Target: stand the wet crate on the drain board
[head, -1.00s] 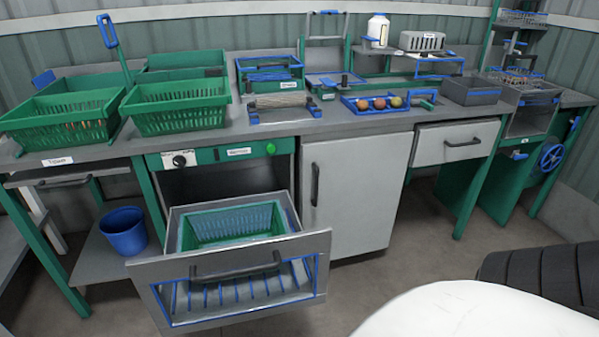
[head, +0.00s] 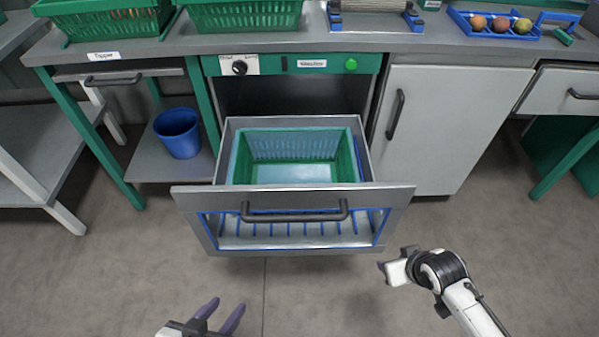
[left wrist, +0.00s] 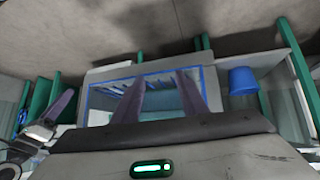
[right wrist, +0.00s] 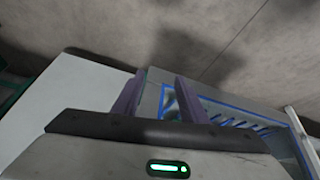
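The green crate (head: 292,147) sits inside the pulled-out drawer (head: 367,150) under the bench, its rim level with or just below the drawer's walls. I cannot tell from here whether it is wet. My left gripper (head: 221,312) is open and empty, low in front of the drawer. In the left wrist view its fingers (left wrist: 160,88) stand apart with the drawer front behind them. My right gripper (head: 391,264) is empty, in front of and right of the drawer. Its fingers (right wrist: 158,95) stand apart in the right wrist view.
The drawer's front panel (head: 188,197) has a dark handle (head: 295,217) and a blue-edged window. A blue bucket (head: 178,135) stands on the left shelf. Green crates (head: 244,14) and a tray of fruit (head: 467,30) are on the bench. The floor in front is clear.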

